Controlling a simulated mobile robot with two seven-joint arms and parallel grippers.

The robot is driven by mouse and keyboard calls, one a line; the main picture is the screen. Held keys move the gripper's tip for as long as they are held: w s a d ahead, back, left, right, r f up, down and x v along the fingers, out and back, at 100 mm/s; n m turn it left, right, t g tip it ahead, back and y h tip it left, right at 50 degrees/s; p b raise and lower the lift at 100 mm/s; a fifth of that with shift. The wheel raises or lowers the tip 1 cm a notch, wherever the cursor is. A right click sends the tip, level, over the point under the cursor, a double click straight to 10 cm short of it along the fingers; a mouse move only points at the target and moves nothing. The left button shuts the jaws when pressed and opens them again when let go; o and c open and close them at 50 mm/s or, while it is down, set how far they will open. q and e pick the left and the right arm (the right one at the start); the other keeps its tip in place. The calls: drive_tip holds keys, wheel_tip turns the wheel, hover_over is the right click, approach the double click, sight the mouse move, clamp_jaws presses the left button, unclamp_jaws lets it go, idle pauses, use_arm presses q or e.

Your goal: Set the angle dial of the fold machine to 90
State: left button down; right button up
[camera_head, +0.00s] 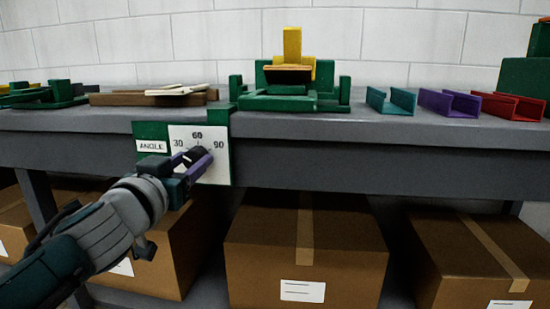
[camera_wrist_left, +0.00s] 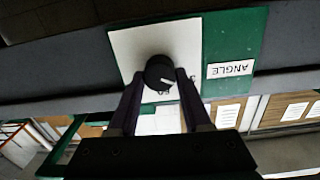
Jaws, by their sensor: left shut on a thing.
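The angle dial is a black knob (camera_head: 194,154) on a white plate (camera_head: 218,170) marked 30, 60 and 90, set on a green panel with an ANGLE label (camera_head: 152,146). My left gripper (camera_head: 191,158) is shut on the knob, partly hiding it in the head view. In the left wrist view, upside down, the two fingers (camera_wrist_left: 159,82) sit at both sides of the knob (camera_wrist_left: 158,72). Its white mark points right there, toward the 30 side. The green fold machine (camera_head: 290,103) with a yellow upright stands on the bench above. My right gripper is not in view.
Teal (camera_head: 391,101), purple (camera_head: 449,104) and red (camera_head: 511,106) channels lie on the grey bench (camera_head: 400,130). Wooden strips (camera_head: 150,97) lie left of the machine. Cardboard boxes (camera_head: 304,250) fill the shelf below, close to my left arm.

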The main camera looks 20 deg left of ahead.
use_arm(q)
drive_tip(key=shift+m, duration=0.3)
drive_tip(key=m, duration=0.5)
drive_tip(key=shift+d+m, duration=0.1)
drive_tip(key=shift+m, duration=0.2)
drive_tip(key=m, duration=0.5)
drive_tip(key=shift+f, duration=0.1)
drive_tip(key=m, duration=0.6)
drive_tip(key=shift+m+y+b, duration=0.3)
drive_tip(key=shift+m+b, duration=0.1)
drive_tip(key=m, duration=0.5)
drive_tip(key=shift+f, duration=0.1)
drive_tip(key=shift+m, duration=0.4)
drive_tip(key=shift+c, duration=1.7)
unclamp_jaws()
drive_tip(key=shift+s+d, duration=0.1)
